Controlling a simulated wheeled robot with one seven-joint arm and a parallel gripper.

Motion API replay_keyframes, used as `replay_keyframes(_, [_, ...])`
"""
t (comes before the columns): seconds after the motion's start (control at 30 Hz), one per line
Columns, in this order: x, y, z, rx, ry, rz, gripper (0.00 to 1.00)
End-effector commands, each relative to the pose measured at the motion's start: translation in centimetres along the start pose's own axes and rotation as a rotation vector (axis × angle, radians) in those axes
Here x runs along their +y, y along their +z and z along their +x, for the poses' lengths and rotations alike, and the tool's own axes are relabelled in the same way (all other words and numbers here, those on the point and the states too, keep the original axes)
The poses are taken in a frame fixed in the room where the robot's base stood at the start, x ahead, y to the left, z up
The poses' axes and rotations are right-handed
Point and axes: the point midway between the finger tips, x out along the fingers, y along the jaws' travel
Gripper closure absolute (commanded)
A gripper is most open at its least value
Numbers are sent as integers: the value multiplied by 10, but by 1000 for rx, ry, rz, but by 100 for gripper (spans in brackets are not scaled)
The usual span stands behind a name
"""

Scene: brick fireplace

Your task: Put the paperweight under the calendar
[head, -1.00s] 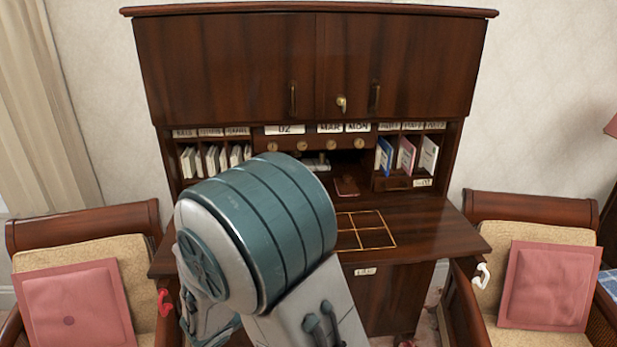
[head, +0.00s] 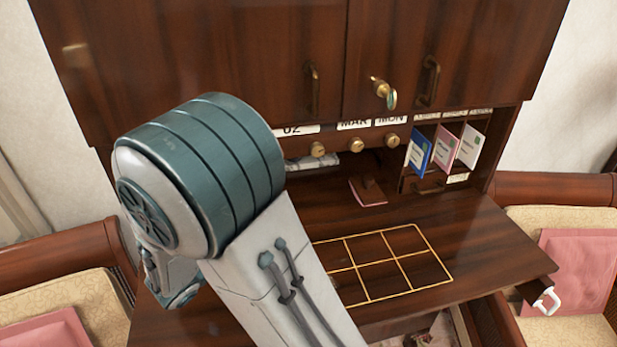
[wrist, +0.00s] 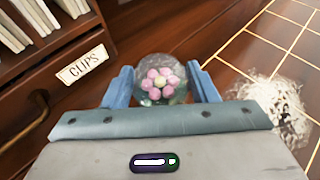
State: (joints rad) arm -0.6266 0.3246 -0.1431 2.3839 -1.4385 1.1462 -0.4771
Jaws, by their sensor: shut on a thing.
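The paperweight (wrist: 160,78) is a clear glass dome with pink flowers inside. In the wrist view it sits between the two blue fingers of my gripper (wrist: 163,88), which is shut on it. In the head view my arm hides both gripper and paperweight. The calendar (head: 354,125) is a strip on the desk's hutch with cards reading 02, MAR and MON and brass knobs below them. Beneath it is a dark open nook, partly hidden on the left by my arm.
A drawer labelled CLIPS (wrist: 83,65) is close on the left in the wrist view. A reddish booklet (head: 368,192) lies near the nook's front. Upright cards (head: 445,147) fill slots on the right. The desktop with a gold grid (head: 390,262) looks clear on the right.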

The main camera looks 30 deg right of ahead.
Motion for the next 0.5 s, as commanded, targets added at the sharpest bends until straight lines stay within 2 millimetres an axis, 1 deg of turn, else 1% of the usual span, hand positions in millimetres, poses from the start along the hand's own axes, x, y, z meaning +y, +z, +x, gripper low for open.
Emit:
replay_keyframes(0.07, [0,1,1,-1,0,0,83])
replay_keyframes(0.17, [0,6,9,-1,-4,2,83])
replay_keyframes(0.27, [-2,15,29,-1,-9,2,83])
replay_keyframes(0.5, [-2,41,90,-2,-9,1,83])
